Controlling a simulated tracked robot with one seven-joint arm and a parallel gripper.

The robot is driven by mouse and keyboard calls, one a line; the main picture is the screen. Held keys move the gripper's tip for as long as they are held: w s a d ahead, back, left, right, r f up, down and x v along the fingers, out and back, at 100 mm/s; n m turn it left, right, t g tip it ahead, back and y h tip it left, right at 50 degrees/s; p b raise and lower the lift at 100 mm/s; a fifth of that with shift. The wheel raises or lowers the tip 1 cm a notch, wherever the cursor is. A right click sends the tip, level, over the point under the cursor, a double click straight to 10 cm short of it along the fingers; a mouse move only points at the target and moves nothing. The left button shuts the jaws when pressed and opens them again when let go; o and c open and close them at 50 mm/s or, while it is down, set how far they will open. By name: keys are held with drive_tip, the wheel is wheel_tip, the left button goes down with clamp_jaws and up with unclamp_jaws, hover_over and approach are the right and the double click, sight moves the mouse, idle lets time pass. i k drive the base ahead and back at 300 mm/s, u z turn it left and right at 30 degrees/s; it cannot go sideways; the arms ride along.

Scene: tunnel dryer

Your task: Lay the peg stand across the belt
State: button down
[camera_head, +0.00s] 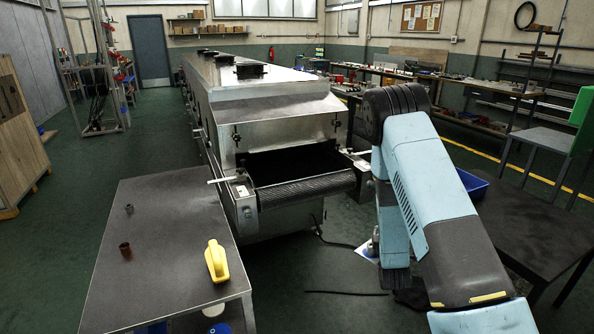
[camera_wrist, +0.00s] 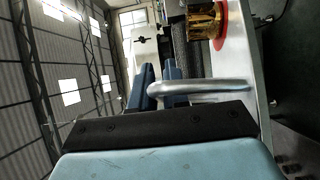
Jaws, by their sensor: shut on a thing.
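My gripper shows in the wrist view (camera_wrist: 160,70) as two dark blue fingers close together. Beyond their tips is a pale plate (camera_wrist: 143,42) with dark marks, apparently the peg stand; the grip itself is partly hidden. In the head view my arm covers the gripper and most of what it holds, at the right of the dryer mouth. The dark belt (camera_head: 305,190) comes out of the steel tunnel dryer and is bare where it shows. It also appears as a dark ribbed strip in the wrist view (camera_wrist: 181,48).
A metal rod (camera_wrist: 205,88) and an amber lamp on a red base (camera_wrist: 203,20) are close by in the wrist view. A dark table (camera_head: 520,225) stands at right.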

sight(298, 169)
drive_tip(key=i, duration=0.9)
